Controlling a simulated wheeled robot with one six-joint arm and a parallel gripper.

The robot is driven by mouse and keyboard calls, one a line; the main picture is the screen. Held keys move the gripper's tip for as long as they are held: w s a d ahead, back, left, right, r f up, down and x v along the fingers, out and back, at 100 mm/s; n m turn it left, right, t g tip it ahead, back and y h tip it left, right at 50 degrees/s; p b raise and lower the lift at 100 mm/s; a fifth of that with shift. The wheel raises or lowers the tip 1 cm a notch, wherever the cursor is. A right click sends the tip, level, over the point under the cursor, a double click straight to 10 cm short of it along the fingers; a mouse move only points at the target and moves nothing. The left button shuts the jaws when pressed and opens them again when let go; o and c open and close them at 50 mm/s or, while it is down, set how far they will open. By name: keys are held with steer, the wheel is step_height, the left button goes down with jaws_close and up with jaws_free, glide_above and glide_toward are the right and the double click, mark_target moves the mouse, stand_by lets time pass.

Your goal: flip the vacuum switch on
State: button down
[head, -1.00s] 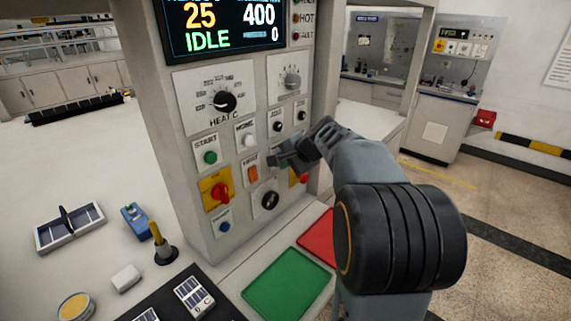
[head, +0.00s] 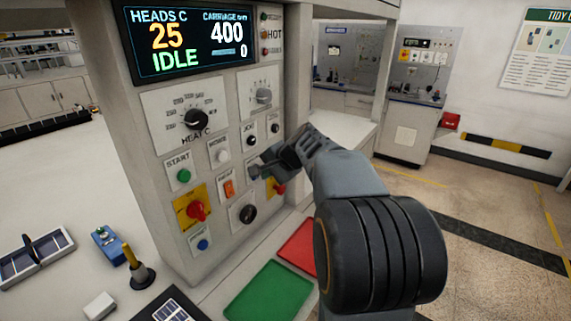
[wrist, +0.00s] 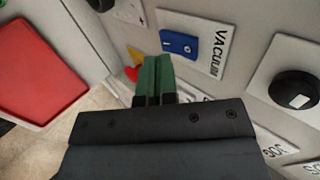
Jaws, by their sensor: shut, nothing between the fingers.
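The vacuum switch is a blue rocker (wrist: 179,43) on a white plate lettered VACUUM in the wrist view. I cannot tell which way the rocker is set. In the head view my gripper and arm hide it. My gripper (head: 256,171) is in front of the panel's right half, just right of an orange rocker. In the wrist view its green fingers (wrist: 154,75) are closed together with nothing between them. Their tips are just below and left of the blue rocker in the picture, and I see no clear contact with it.
Red (head: 298,246) and green (head: 268,292) trays lie below.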

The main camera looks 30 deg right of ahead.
steer(key=b+v, duration=0.1)
steer(key=v, duration=1)
steer(key=shift+s, duration=0.55)
steer(key=shift+d+f, duration=0.1)
steer(key=shift+s+f, duration=0.15)
steer(key=shift+f, duration=0.7)
steer(key=shift+w+a+r+p+x, duration=0.1)
steer(key=shift+w+r+p+x, duration=0.2)
steer(key=shift+x, duration=1.9)
steer(key=shift+w+a+r+p+x, duration=0.1)
steer(key=shift+w+r+p+x, duration=0.2)
steer(key=shift+x, duration=1.9)
steer(key=shift+w+a+r+p+x, duration=0.15)
steer(key=shift+p+x, duration=0.25)
steer(key=shift+x, duration=1.75)
